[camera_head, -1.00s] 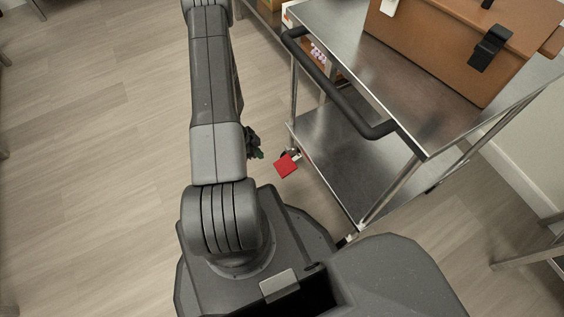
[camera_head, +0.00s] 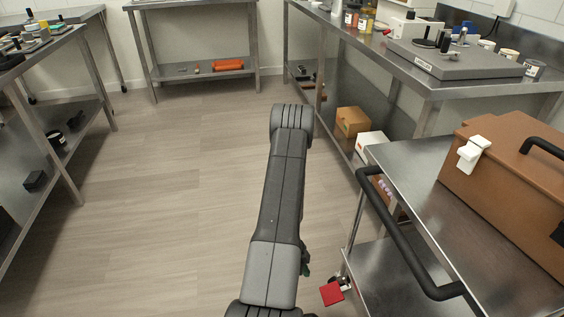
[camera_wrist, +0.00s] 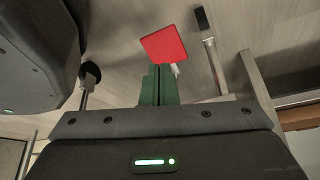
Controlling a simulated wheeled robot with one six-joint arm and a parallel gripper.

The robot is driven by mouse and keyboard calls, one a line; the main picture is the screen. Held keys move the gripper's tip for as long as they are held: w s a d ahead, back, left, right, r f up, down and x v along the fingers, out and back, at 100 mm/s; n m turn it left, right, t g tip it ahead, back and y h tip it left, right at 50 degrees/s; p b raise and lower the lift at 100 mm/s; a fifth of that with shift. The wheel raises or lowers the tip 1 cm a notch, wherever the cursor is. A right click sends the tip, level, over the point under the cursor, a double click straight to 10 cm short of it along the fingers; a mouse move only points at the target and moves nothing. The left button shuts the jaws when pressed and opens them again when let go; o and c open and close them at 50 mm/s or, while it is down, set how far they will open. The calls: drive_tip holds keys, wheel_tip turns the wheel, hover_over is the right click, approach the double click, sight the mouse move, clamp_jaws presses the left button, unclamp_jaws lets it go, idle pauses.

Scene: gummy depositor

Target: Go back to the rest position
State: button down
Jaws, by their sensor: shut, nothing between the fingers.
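My arm stretches forward over the floor in the head view. My gripper (camera_wrist: 158,86) shows in the wrist view as two green fingers pressed together with nothing between them. In the head view only a small green part of it shows beside my arm, mostly hidden behind the link. A red plate (camera_head: 331,293) sits low by the near caster of the steel cart (camera_head: 408,165). It also shows in the wrist view (camera_wrist: 164,45), just past the fingertips; I cannot tell how far apart they are.
A brown case (camera_head: 510,185) with a white latch stands on the cart at the right. A steel bench (camera_head: 440,88) runs behind it, with boxes (camera_head: 352,121) underneath. Another bench (camera_head: 50,40) is at the left. The wooden floor (camera_head: 165,200) between is clear.

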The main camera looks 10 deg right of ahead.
drive_tip(key=b+x, duration=0.3)
drive_tip(key=x, duration=0.8)
drive_tip(key=shift+f, duration=0.25)
